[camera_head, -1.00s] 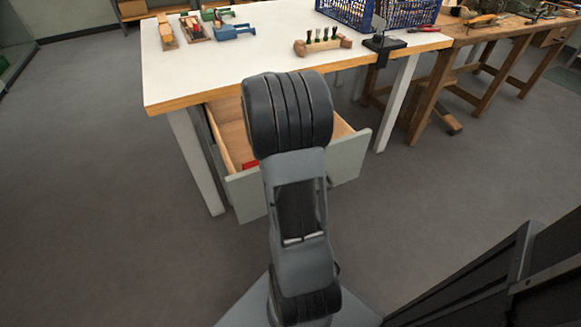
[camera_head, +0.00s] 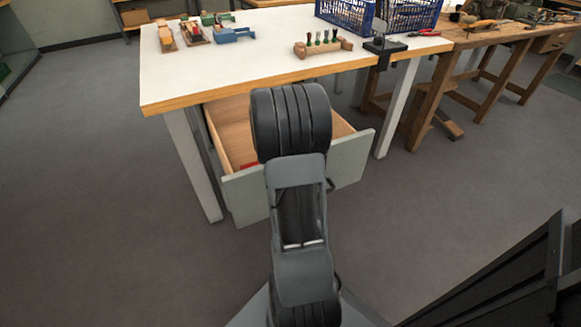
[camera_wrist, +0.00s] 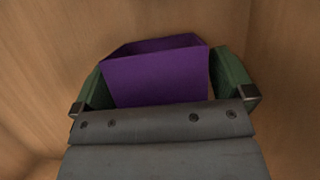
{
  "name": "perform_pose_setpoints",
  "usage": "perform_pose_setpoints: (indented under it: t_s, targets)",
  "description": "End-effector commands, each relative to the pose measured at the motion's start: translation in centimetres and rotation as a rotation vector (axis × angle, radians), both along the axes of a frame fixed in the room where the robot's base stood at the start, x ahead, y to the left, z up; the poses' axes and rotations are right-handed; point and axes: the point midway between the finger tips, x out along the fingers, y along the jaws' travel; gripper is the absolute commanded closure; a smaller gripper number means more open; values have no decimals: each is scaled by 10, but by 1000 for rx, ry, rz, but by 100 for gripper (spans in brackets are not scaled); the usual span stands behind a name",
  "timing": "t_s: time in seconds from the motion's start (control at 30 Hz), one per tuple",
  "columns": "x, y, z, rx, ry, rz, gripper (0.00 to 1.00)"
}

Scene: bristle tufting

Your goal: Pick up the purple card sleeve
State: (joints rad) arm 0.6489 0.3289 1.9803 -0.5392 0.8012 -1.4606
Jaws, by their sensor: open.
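The purple card sleeve (camera_wrist: 155,78) shows in the wrist view, box-like, with a flat face towards me and a dark opening at its upper edge. It lies between the two green fingers of my gripper (camera_wrist: 163,85). The fingers are spread open; a gap shows between the sleeve and the right finger, while contact at the left finger is unclear. The sleeve's lower part is hidden behind the grey gripper body. In the head view, my arm hides the gripper and the sleeve.
Wooden surfaces surround the gripper in the wrist view. The open drawer (camera_head: 347,160) under the white table (camera_head: 222,75) holds something red (camera_head: 250,165), partly hidden. Tools, a wooden holder (camera_head: 322,46) and blue crates (camera_head: 345,12) stand on the table.

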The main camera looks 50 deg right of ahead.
Motion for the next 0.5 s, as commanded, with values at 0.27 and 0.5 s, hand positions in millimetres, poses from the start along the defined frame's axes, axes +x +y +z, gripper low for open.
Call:
perform_pose_setpoints:
  t_s: [0.27,0.5]
  targets:
    - [0,0,1,0,0,0,20]
    - [0,0,1,0,0,0,43]
